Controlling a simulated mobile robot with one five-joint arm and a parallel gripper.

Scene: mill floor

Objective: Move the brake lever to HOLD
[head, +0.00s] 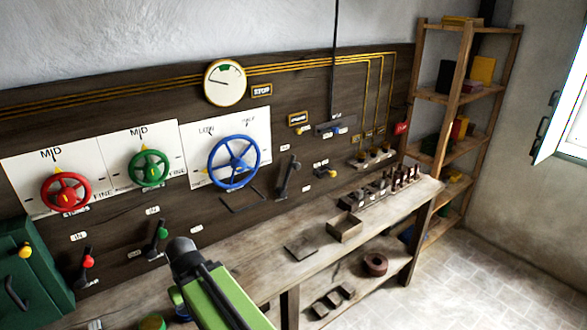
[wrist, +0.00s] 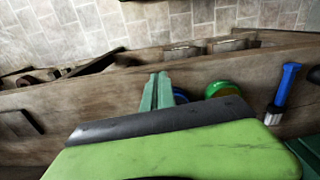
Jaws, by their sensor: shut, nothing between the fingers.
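Several levers are on the dark wall panel in the head view. A plain black lever (head: 288,177) stands right of the blue wheel, tilted to the upper right. The small labels are too blurred to tell which is the brake or where HOLD is. My gripper (wrist: 160,78) is shut and empty in the wrist view, over the wooden bench and apart from the levers. In the head view, my arm hides it.
Red (head: 66,192), green (head: 149,167) and blue (head: 233,163) handwheels line the panel. A green cabinet (head: 30,270) stands left, and a shelf (head: 450,100) right. Floor is clear at right.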

